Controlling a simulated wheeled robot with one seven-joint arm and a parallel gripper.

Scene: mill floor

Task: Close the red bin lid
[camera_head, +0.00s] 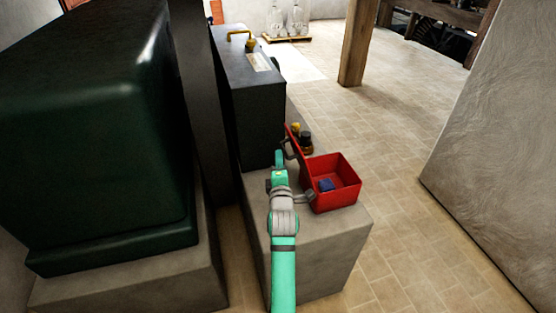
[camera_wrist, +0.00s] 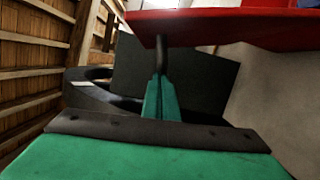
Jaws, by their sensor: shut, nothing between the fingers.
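The red bin (camera_head: 345,201) stands on a grey block, with its top open and a blue item (camera_head: 326,185) inside. Its red lid (camera_head: 291,139) stands raised along the bin's left side and is seen nearly edge-on. My gripper (camera_wrist: 161,52) is shut and empty. In the wrist view its dark narrow tip reaches a red panel (camera_wrist: 225,27) across the top. I cannot tell whether they touch, or whether that panel is lid or bin wall. In the head view my arm comes up from below, left of the bin, and the fingertips are hard to make out.
The grey block (camera_head: 335,240) carries a dark cabinet (camera_head: 250,115) behind the bin. A small yellow and black item (camera_head: 304,141) sits behind the lid. A large dark green machine (camera_head: 95,130) fills the left. Tiled floor (camera_head: 415,170) is clear on the right, up to a pale wall (camera_head: 500,150).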

